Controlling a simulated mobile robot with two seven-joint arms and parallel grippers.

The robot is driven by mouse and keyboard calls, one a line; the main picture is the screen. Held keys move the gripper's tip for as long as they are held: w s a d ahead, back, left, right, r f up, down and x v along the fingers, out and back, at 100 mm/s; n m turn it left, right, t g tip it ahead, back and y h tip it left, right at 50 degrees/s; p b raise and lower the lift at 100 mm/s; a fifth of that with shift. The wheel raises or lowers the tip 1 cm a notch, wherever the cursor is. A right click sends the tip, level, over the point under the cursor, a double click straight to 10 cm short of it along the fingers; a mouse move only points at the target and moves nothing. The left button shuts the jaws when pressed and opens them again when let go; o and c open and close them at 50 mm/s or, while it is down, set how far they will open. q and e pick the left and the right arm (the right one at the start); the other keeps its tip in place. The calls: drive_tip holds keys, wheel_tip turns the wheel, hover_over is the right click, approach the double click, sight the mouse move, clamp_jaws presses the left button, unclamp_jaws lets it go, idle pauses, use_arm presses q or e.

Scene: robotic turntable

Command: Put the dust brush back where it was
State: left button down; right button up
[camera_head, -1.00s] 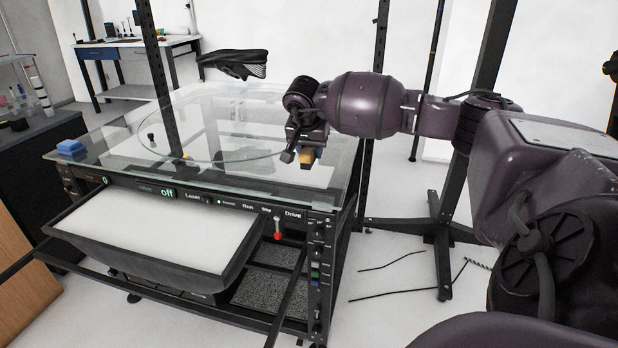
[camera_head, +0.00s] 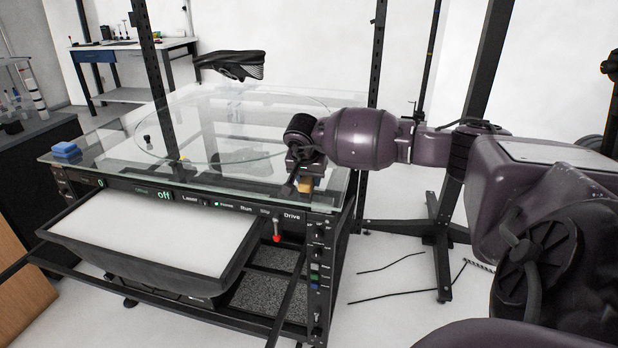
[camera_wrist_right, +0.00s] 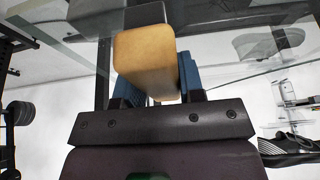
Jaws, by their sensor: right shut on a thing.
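The dust brush shows as a tan wooden block (camera_wrist_right: 145,62) between the blue finger pads in the right wrist view. In the head view a small tan part of it (camera_head: 305,185) shows under the gripper. My right gripper (camera_head: 303,172) is shut on the brush, near the front right corner of the glass-topped turntable table (camera_head: 110,165). The brush's bristles are hidden, and I cannot tell whether it touches the glass. My left gripper is not in view.
A round glass turntable plate (camera_head: 160,153) lies on the table top. A blue block (camera_head: 66,150) sits at its left corner. A dark shoe (camera_head: 231,65) appears above the back. An open drawer with a white surface (camera_head: 150,232) juts out in front. Dark posts (camera_head: 376,60) stand at the back.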

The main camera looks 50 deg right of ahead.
drive_tip(key=shift+f, duration=0.15)
drive_tip(key=o, duration=0.4)
drive_tip(key=shift+f, duration=0.1)
drive_tip(key=o, duration=0.5)
